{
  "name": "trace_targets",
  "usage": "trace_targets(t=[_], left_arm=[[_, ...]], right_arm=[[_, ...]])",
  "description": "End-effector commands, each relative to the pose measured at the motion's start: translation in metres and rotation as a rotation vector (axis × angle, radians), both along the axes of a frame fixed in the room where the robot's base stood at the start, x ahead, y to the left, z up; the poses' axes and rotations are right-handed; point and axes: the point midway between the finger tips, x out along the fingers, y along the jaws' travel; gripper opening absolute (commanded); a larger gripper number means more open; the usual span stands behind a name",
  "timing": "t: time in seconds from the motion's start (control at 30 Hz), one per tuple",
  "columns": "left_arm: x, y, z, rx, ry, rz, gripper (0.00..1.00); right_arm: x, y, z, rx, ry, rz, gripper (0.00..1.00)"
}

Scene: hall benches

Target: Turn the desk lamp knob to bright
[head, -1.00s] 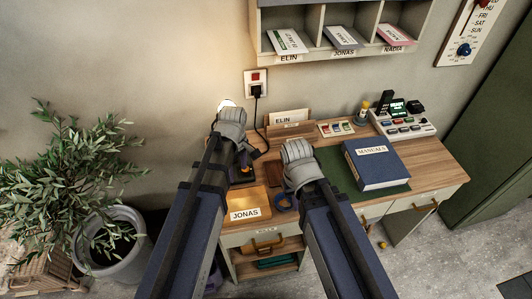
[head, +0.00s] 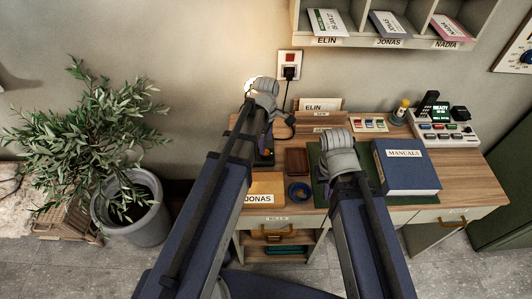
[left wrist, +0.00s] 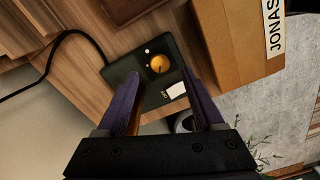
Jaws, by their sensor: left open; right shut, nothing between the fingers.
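The desk lamp's dark base (left wrist: 132,84) lies on the wooden desk in the left wrist view. Its round orange knob (left wrist: 158,63) sits on top, with a small pale label (left wrist: 175,90) beside it. My left gripper (left wrist: 160,78) is open, its purple fingers apart on either side of the base's near part; the knob shows between and just beyond the tips, and I cannot tell whether they touch it. In the head view the lamp's glowing head (head: 250,84) is partly hidden by my left wrist. My right gripper (head: 328,178) is over the green mat, its fingers mostly hidden by my arm.
A blue MANUALS binder (head: 407,169) is right of my right arm. A potted plant (head: 137,215) stands left of the desk.

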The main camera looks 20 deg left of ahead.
Motion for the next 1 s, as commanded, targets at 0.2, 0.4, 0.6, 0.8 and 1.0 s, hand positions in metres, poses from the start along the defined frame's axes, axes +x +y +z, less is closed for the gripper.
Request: trace_targets(t=[0.2, 0.4, 0.6, 0.8, 1.0], left_arm=[[0.0, 0.0, -0.036, 0.0, 0.0, -0.001, 0.69], [0.0, 0.0, -0.049, -0.001, 0.0, -0.001, 0.69], [0.0, 0.0, -0.048, -0.001, 0.0, -0.001, 0.69], [0.0, 0.0, -0.048, -0.001, 0.0, -0.001, 0.58], [0.0, 0.0, -0.048, 0.0, 0.0, -0.001, 0.35]], right_arm=[[0.0, 0.0, -0.036, 0.0, 0.0, 0.0, 0.0], [0.0, 0.0, -0.049, 0.0, 0.0, 0.0, 0.0], [0.0, 0.0, -0.048, 0.0, 0.0, 0.0, 0.0], [0.0, 0.0, -0.048, 0.0, 0.0, 0.0, 0.0], [0.0, 0.0, -0.048, 0.0, 0.0, 0.0, 0.0]])
